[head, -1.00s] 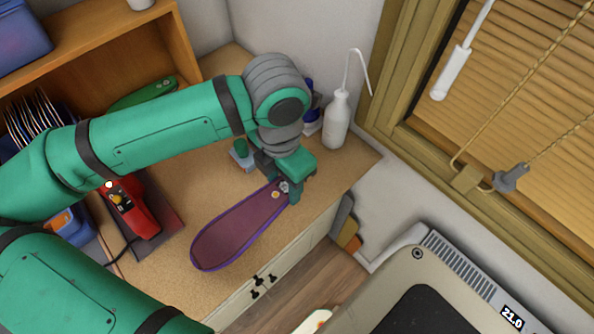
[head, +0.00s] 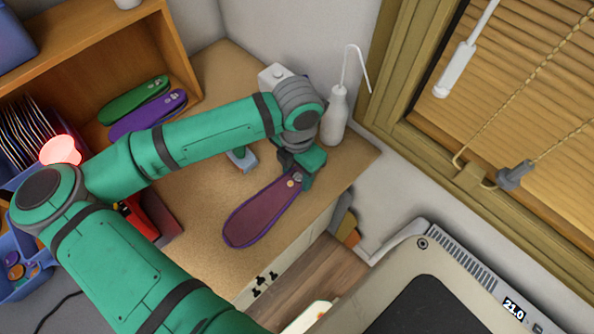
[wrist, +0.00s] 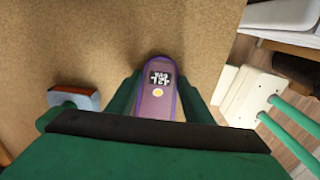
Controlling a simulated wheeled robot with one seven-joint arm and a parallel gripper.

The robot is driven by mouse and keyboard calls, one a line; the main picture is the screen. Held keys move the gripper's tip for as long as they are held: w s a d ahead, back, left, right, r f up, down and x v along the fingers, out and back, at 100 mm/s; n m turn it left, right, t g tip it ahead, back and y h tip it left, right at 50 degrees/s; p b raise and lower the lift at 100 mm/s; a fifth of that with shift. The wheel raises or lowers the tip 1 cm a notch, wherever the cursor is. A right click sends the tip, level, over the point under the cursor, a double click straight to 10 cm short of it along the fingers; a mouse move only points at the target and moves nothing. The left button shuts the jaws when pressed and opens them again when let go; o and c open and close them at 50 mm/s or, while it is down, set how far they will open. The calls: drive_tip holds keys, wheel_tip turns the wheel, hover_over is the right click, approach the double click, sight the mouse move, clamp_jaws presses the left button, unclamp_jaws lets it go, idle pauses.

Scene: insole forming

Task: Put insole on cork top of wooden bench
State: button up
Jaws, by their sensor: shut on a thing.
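A purple-edged insole with a dark reddish face (head: 258,214) is at the front edge of the cork top (head: 210,262) of the wooden bench. My gripper (head: 300,182) is shut on its narrow end, at the right in the head view. In the wrist view the insole (wrist: 158,92) sits between the two green fingers (wrist: 158,100), showing a printed label and a yellow dot. The cork surface fills much of that view behind it. I cannot tell whether the insole touches the cork or hangs just above it.
A white bottle (head: 335,118) with a bent spout stands at the bench's back right. A small blue-grey block (head: 243,160) lies near my arm. Green (head: 135,100) and purple (head: 150,115) insoles lie by the wooden shelf. A beige machine (head: 400,300) stands at lower right.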

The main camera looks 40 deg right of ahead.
drive_tip(key=o, duration=1.1)
drive_tip(key=shift+f, duration=0.1)
drive_tip(key=shift+c, duration=0.2)
drive_tip(key=shift+s, duration=0.1)
wheel_tip(320, 180, up, 12)
